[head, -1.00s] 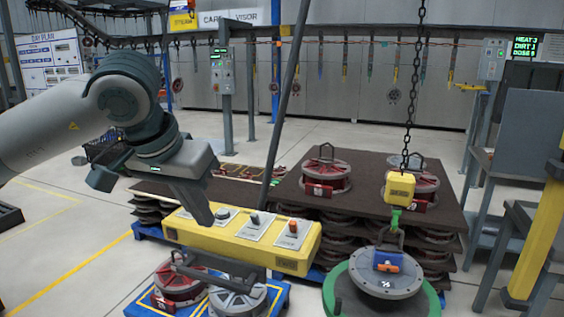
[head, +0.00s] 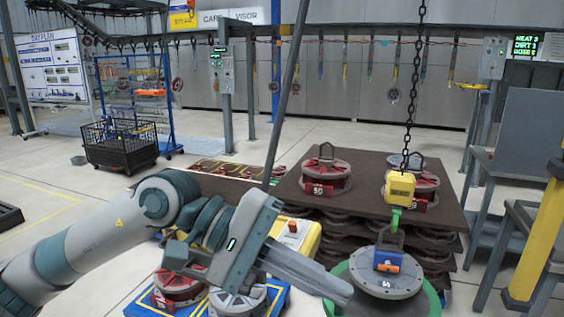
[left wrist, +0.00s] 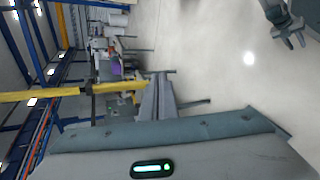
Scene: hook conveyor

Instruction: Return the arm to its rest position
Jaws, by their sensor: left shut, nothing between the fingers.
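My left arm comes in from the left in the head view and lies low across the front. My left gripper (head: 340,290) is shut and empty, its fingers pointing right and down. In the picture, the fingertips overlap the left edge of the grey disc (head: 385,276); I cannot tell whether they touch. In the left wrist view, the shut fingers (left wrist: 160,100) hold nothing. A dark gripper-like shape (left wrist: 288,35), likely my right gripper, shows at the top right; its jaw state is unclear.
The disc with a blue and orange clip hangs from a yellow hoist block (head: 400,186) on a chain, over a green round rim (head: 345,303). Brown stacked boards (head: 290,192) carry red discs. A blue pallet (head: 142,306) and yellow post (head: 535,240) flank the front.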

